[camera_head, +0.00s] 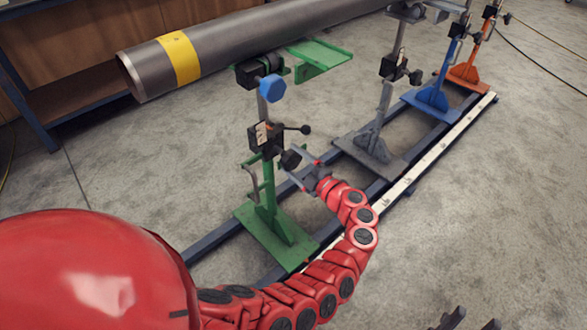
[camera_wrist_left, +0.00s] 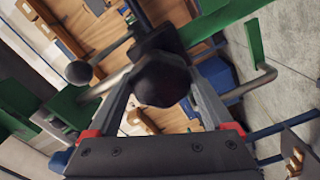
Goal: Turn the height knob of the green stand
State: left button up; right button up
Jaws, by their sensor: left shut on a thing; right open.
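The green stand (camera_head: 268,212) stands upright on the rail at the centre of the head view. A black knob (camera_head: 290,159) sticks out from the dark block on its post, and it shows large in the left wrist view (camera_wrist_left: 161,79). My left gripper (camera_head: 296,167) is shut on this knob, with one finger on each side of it in the wrist view. The far side of the knob is hidden. My right gripper (camera_head: 468,320) shows only its tips at the bottom edge, open and away from the stand.
A black ball-ended lever (camera_head: 304,129) and a blue hexagonal knob (camera_head: 272,89) sit above the gripped knob. A grey pipe (camera_head: 226,43) with a yellow band lies across the stand tops. Grey, blue (camera_head: 432,98) and orange (camera_head: 466,75) stands follow along the rail.

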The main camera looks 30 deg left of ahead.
pick_arm(q)
jog(key=shift+f+n+b, duration=0.1)
jog(key=shift+n+b, duration=1.4)
jog(key=shift+n, duration=0.1)
jog(key=o, duration=1.1)
jog(key=shift+d, duration=0.1)
jog(key=p+v, duration=0.1)
jog(key=v, duration=1.6)
jog(key=shift+s+d+p, duration=0.15)
jog(key=shift+p, duration=0.15)
